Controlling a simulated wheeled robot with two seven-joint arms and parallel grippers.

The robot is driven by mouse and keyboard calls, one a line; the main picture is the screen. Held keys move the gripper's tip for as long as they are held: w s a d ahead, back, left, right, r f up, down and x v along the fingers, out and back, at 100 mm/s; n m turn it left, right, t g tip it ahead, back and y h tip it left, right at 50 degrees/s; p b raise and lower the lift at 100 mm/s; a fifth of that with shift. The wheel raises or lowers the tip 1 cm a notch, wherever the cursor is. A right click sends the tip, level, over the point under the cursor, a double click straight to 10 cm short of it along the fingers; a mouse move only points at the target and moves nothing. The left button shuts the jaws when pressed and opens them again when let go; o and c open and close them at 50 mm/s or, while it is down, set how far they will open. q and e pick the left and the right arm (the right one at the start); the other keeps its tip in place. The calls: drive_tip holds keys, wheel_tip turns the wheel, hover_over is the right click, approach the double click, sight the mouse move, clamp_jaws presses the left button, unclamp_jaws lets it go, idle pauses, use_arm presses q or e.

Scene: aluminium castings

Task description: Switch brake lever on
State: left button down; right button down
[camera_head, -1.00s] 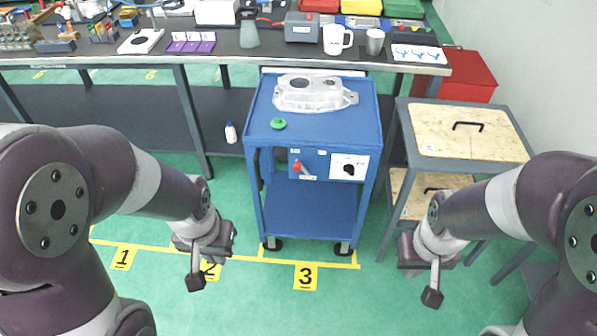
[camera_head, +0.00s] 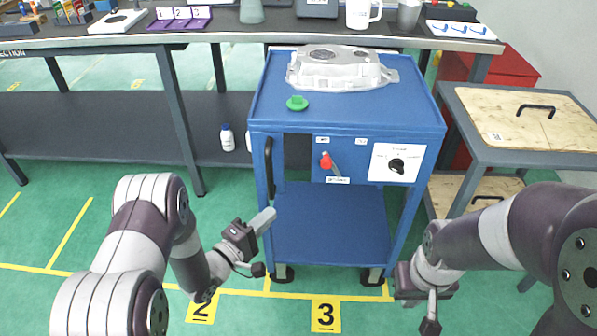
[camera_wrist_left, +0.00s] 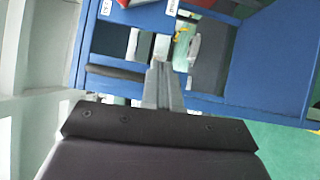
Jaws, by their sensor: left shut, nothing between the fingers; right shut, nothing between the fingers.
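The brake lever is a short lever with a red knob (camera_head: 326,161) and a grey shaft, on the front panel of the blue cart (camera_head: 350,122). The shaft slants down to the right from the knob. My left gripper (camera_head: 268,217) is shut and empty, in front of the cart's left front leg, below and left of the lever. In the left wrist view its shut fingers (camera_wrist_left: 162,85) point at the cart, and a bit of red shows at the top edge. My right gripper (camera_head: 431,326) is low at the right, pointing down, shut and empty, away from the cart.
A black rotary knob on a white plate (camera_head: 397,164) is right of the lever. A black handle (camera_head: 269,165) is on the cart's left side. A wooden-topped table (camera_head: 520,120) stands at right.

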use_arm(q)
drive_tip(key=r, duration=0.1)
drive_tip(key=r+n+h, duration=0.1)
drive_tip(key=r+n+t, duration=0.1)
drive_tip(key=shift+s+d+r+h, duration=0.15)
drive_tip(key=shift+s+r+h, duration=0.15)
drive_tip(key=shift+r, duration=0.05)
drive_tip(key=d+b+x, duration=0.1)
drive_tip(key=x, duration=0.5)
drive_tip(key=s+d+r+b+x, duration=0.1)
drive_tip(key=b+x, duration=0.1)
drive_tip(key=x, duration=0.5)
drive_tip(key=shift+s, duration=0.35)
